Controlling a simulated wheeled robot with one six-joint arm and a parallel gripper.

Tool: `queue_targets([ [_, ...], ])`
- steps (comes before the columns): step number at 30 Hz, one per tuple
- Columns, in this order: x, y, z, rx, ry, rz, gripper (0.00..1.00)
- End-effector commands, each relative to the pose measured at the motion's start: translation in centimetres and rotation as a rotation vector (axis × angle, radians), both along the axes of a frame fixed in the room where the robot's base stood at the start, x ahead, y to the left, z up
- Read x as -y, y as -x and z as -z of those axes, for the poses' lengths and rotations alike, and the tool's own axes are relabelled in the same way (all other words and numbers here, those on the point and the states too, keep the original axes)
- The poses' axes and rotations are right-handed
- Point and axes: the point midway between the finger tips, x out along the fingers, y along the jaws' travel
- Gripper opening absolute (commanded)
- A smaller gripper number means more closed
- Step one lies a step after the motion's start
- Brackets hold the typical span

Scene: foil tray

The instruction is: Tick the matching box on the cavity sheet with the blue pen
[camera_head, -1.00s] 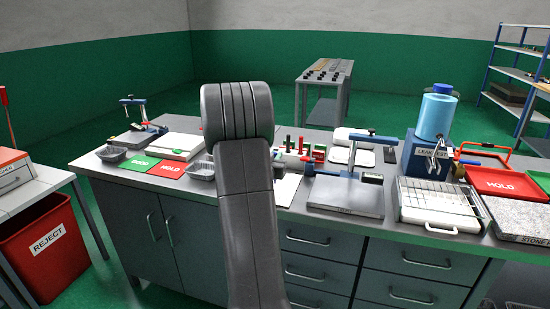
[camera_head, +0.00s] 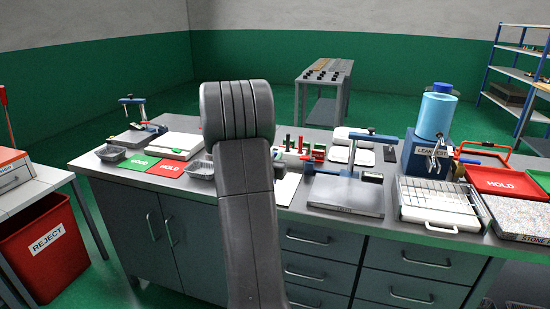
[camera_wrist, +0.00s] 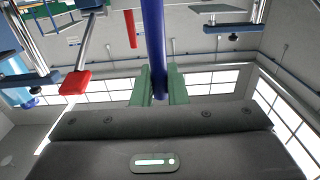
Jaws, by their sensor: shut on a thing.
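In the wrist view my gripper (camera_wrist: 160,88) has its two green fingers shut on the blue pen (camera_wrist: 156,42), which runs up out of the picture. In the head view my arm hides the gripper and the pen. A white sheet (camera_head: 287,189) lies on the bench just right of my arm, partly covered by it; it looks like the cavity sheet, but its boxes and marks are too small to read. I cannot tell whether the pen touches it.
A clamp stand (camera_head: 346,194) stands right of the sheet, with a wire rack tray (camera_head: 436,228) beyond. Upright red and green items (camera_head: 302,146) stand behind the sheet. A foil tray (camera_head: 200,170) and the red and green mats (camera_head: 165,170) are to the left.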

Motion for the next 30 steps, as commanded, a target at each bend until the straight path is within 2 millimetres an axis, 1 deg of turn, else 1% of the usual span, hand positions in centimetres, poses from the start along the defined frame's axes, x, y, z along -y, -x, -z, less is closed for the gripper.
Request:
queue_targets([
  [30, 0.58, -0.40, 0.00, 0.000, 0.000, 0.000, 0.00],
])
